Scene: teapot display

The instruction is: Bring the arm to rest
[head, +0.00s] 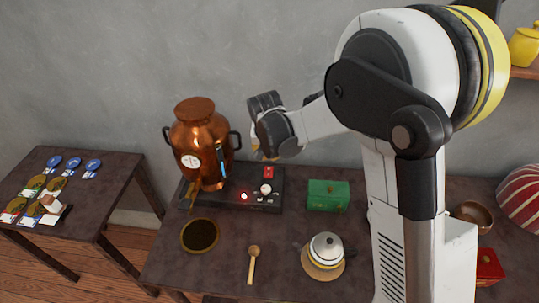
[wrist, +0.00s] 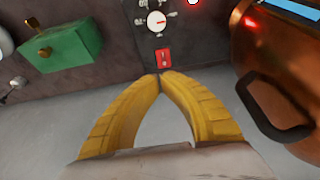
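My arm (head: 392,120) is raised over the table, bent at its elbow, with its far end reaching left toward the back wall. My gripper (wrist: 160,75) shows in the wrist view with its two yellow fingertips together and nothing seen between them. In that view the tips are just short of a red switch (wrist: 163,57) on the dark panel; I cannot tell whether they touch it. In the head view the wrist mostly hides the fingers. The copper urn (head: 197,140) stands just left of my gripper, and its dark handle (wrist: 272,108) is close on the right in the wrist view.
A dark control panel (head: 228,202) with a lit red light lies under the urn. A green box (head: 328,195), a teapot (head: 326,246), a wooden spoon (head: 253,262) and a round dark dish (head: 200,236) are on the table. A side table (head: 85,217) holds several badges.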

